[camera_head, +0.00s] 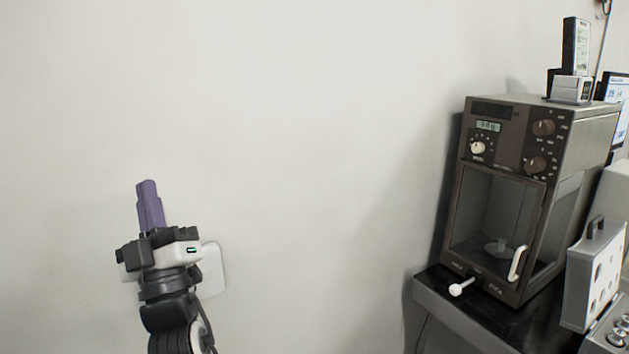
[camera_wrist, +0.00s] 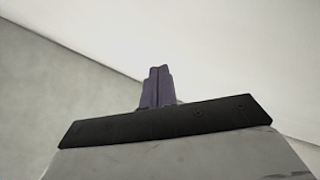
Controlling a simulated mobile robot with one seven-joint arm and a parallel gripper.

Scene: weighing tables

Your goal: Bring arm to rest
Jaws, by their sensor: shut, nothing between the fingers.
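My gripper (camera_head: 147,184) is at the lower left in the head view, raised in front of the bare wall with its purple fingers pointing up. The fingers are together and hold nothing. My arm comes up from the bottom edge below it. In the wrist view, the shut fingers (camera_wrist: 159,70) point up and away past the dark edge of my gripper body, with only pale wall and ceiling-like surfaces beyond. The gripper is well apart from the equipment on the right.
A dark weighing balance cabinet (camera_head: 480,172) with a glass door stands on a black table (camera_head: 455,312) at the right. A grey case (camera_head: 594,275) and a small device (camera_head: 575,45) are near it. A white wall plate (camera_head: 213,270) shows behind my arm. The middle is clear.

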